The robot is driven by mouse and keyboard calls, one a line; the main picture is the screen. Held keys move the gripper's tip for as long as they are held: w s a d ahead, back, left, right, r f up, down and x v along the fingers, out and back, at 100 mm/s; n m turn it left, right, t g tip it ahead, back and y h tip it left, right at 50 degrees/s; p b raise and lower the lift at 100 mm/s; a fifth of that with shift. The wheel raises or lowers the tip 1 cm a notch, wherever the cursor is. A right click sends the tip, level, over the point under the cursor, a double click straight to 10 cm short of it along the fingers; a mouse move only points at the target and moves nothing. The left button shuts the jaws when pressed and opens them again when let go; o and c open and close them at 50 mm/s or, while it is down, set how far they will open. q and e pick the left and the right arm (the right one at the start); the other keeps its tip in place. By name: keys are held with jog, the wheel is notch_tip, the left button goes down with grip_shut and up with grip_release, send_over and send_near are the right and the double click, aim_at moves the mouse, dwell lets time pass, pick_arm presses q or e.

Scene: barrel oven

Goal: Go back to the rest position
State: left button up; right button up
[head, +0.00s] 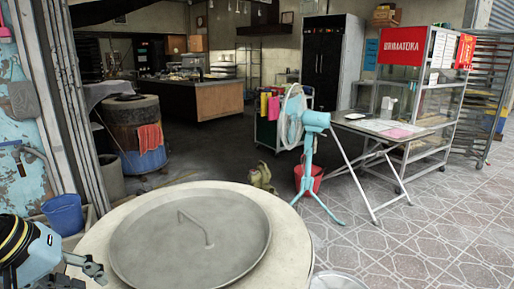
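The barrel oven (290,235) has a pale round top and fills the lower middle of the head view. A flat grey metal lid (150,250) with a raised bar handle (196,226) lies on it. My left gripper (92,282) is at the bottom left corner, beside the near left side of the oven top. Its dark fingers look spread apart, with nothing seen between them; the lower finger is partly cut off by the picture edge. It is apart from the lid handle. My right gripper is not in view.
A blue bucket (64,213) stands left of the oven, by a wall post. A turquoise fan (308,122), a red bucket (314,179) and a folding table (382,126) stand beyond it. Tiled floor (430,240) at the right is clear. A round metal object (338,281) shows at the bottom.

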pick_arm(q)
jog(key=s+f+m+y, duration=0.1)
jog(key=s+m+y, duration=0.15)
jog(key=s, duration=0.65)
jog(key=s+f+m+y, duration=0.15)
jog(key=s+m, duration=0.25)
jog(key=s, duration=0.5)
notch_tip(320, 180, down, 27)
jog(key=s+a+g+b, duration=0.2)
jog(key=s, duration=0.1)
jog(key=s+f+g+b, duration=0.1)
jog(key=s+f, duration=1.7)
jog(key=shift+a, duration=0.45)
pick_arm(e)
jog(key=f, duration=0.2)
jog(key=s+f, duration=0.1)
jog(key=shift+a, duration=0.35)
pick_arm(q)
jog(key=shift+w+f, duration=0.1)
